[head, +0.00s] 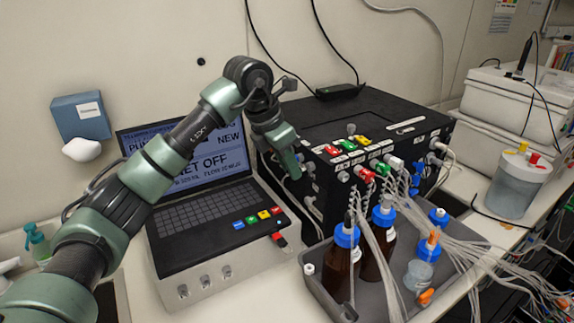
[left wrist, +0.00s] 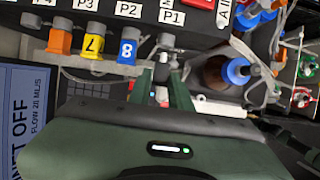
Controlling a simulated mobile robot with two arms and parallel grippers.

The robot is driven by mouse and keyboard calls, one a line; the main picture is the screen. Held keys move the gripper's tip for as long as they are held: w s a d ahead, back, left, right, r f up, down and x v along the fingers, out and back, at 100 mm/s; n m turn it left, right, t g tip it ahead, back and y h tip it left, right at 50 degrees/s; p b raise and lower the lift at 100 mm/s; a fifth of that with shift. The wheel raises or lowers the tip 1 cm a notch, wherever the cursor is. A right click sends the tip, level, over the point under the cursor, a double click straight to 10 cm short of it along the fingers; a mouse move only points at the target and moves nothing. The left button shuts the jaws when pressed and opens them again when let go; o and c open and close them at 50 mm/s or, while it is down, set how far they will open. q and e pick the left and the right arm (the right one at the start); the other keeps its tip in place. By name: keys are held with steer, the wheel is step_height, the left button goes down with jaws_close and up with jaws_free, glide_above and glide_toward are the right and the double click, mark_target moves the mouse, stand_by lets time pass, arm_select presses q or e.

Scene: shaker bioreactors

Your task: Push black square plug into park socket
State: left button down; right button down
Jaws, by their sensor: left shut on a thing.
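My left gripper (head: 292,168) reaches over the laptop to the left side of the black control box (head: 360,125). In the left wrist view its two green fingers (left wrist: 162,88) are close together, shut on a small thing. I cannot tell which socket is the park socket, nor whether the held thing touches one.
The laptop (head: 205,200) stands below my arm. A grey tray (head: 325,295) with blue-capped brown bottles (head: 343,265) and loose tubing stands at the front right. A clear jar (head: 515,185) stands farther right.

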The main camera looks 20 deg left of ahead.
arm_select(q)
steer(key=shift+w+d+r+p, duration=0.1)
steer(key=shift+w+d+p, duration=0.55)
steer(key=shift+w, duration=0.15)
stand_by(1.8)
steer(key=c, duration=1.2)
jaws_free()
steer(key=b+v, duration=0.2)
steer(key=v, duration=0.5)
steer(key=shift+r+b, duration=0.3)
steer(key=shift+s, duration=0.15)
